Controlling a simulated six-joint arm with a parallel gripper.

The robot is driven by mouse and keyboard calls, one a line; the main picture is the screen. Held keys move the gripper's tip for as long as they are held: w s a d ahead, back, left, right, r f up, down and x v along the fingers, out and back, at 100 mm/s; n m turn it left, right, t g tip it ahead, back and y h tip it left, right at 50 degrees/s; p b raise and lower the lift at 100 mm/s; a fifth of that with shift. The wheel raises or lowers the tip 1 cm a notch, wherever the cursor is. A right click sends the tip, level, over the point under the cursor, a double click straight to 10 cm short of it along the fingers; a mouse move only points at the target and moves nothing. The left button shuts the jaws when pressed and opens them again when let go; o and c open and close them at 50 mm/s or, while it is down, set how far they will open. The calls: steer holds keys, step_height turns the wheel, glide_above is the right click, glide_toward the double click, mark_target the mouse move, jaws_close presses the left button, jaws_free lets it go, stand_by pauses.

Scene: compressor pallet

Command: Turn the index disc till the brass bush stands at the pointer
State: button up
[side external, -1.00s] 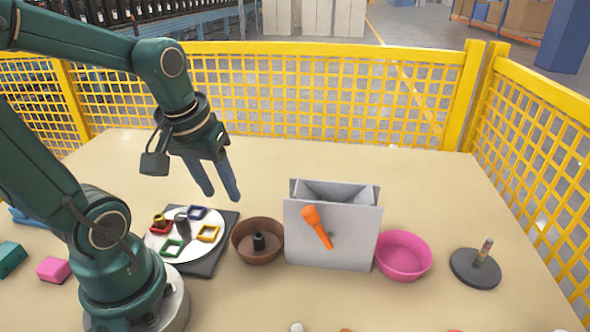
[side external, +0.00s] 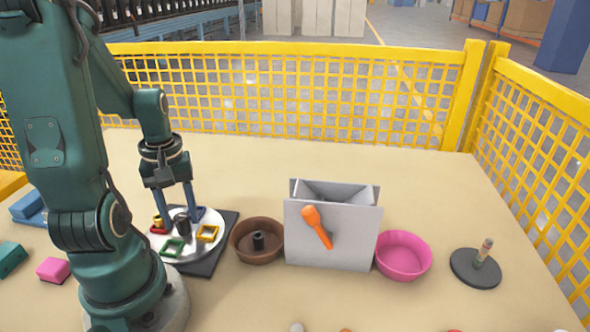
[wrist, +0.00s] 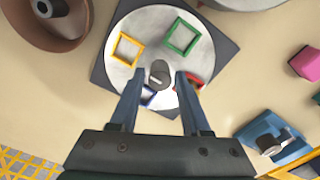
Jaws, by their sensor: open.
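The white index disc (side external: 190,240) lies on a dark square plate and carries a dark central post (side external: 181,224). Around the post are red, green, yellow and blue square frames. The brass bush (side external: 157,222) stands at the red frame on the disc's left side; in the wrist view I cannot make it out, and a finger partly covers the red frame (wrist: 193,81). My gripper (side external: 178,209) is open and low over the disc, pointing down. In the wrist view the post (wrist: 159,73) shows between its fingertips; contact cannot be told. I cannot make out the pointer.
A brown bowl (side external: 244,254) with a dark centre post stands close right of the plate. Farther right are a grey box (side external: 301,247) with an orange item, a pink bowl (side external: 404,265) and a dark round stand (side external: 466,272). Yellow mesh fencing borders the table.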

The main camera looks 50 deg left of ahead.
steer(key=shift+f, duration=0.5)
jaws_close()
stand_by(1.2)
